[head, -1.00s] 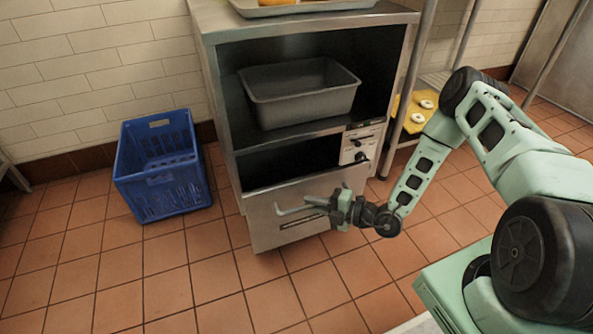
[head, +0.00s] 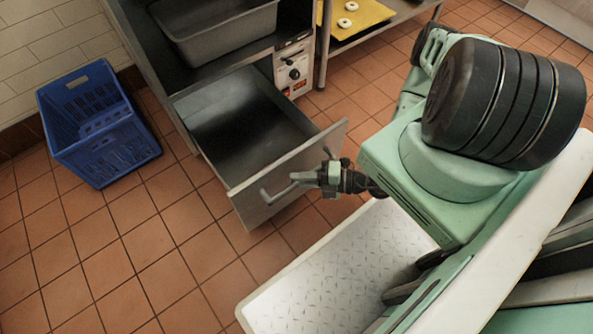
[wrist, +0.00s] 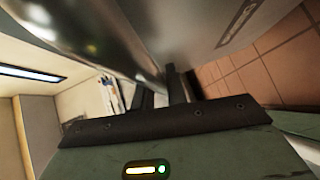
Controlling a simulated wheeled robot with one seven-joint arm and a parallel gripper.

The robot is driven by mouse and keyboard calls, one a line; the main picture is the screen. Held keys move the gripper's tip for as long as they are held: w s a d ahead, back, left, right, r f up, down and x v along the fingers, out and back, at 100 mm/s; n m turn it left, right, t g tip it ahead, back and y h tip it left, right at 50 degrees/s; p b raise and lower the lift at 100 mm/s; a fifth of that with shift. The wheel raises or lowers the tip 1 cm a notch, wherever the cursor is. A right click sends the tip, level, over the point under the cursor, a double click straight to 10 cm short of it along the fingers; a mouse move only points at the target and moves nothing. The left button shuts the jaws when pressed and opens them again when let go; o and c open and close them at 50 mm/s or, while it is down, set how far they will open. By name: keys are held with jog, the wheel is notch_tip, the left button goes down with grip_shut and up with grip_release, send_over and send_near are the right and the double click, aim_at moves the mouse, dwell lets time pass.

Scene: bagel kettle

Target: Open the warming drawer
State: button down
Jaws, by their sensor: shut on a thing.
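The warming drawer (head: 245,140) is pulled well out of the steel cabinet in the head view, and its dark, empty inside shows. Its front panel (head: 290,168) carries a bar handle (head: 278,190). My gripper (head: 318,178) is at the right part of this handle and is shut on it. In the wrist view the two dark fingers of my gripper (wrist: 160,92) close around the shiny handle bar (wrist: 105,45). The drawer front fills the upper right there. The exact contact between fingers and bar is partly hidden.
A blue crate (head: 98,125) stands on the tiled floor left of the cabinet. A grey tub (head: 222,35) sits on the shelf above the drawer. A control panel (head: 292,68) is beside the drawer opening. A yellow tray (head: 368,14) is on a rack.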

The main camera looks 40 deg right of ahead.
jog(key=shift+d, duration=0.1)
jog(key=c, duration=1.4)
grip_release()
jog(key=p+v, duration=0.2)
jog(key=v, duration=1.5)
jog(key=shift+s+p, duration=0.15)
jog(key=shift+p, duration=0.25)
jog(key=shift+d, duration=0.1)
